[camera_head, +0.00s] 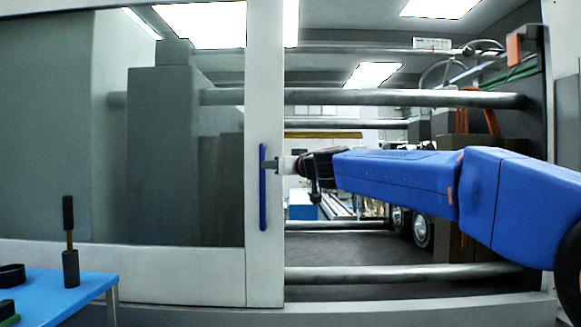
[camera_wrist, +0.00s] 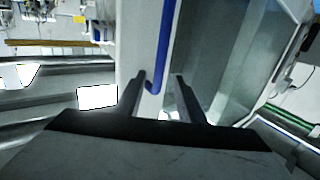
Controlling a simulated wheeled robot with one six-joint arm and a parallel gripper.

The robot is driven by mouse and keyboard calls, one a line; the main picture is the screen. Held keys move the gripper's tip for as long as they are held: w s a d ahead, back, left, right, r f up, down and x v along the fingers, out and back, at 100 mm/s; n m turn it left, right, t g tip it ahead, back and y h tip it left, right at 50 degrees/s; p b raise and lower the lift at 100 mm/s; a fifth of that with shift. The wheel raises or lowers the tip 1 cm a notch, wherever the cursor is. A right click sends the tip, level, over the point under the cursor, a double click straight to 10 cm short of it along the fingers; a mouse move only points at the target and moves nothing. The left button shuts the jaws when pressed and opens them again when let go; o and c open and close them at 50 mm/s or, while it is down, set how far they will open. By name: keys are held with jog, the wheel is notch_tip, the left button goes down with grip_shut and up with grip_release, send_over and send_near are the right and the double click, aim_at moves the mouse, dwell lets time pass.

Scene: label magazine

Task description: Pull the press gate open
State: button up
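The press gate (camera_head: 264,60) is a white-framed panel with a large dark window, filling the left half of the head view. A blue vertical bar handle (camera_head: 263,187) is on its right edge stile. My gripper (camera_head: 268,165) is at the handle's upper part, reaching in from the right. In the wrist view my gripper (camera_wrist: 160,76) is open, with its two dark fingers apart. The lower end of the blue handle (camera_wrist: 164,50) shows between them in the picture. Neither finger is seen pressed on the handle; the exact depth cannot be told.
Right of the gate's edge, an open gap shows thick horizontal press bars (camera_head: 400,97) and machinery inside. My blue arm crosses this gap. A blue table (camera_head: 85,290) with a dark upright tool (camera_head: 69,240) stands at the lower left, in front of the gate.

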jog(key=v, duration=0.8)
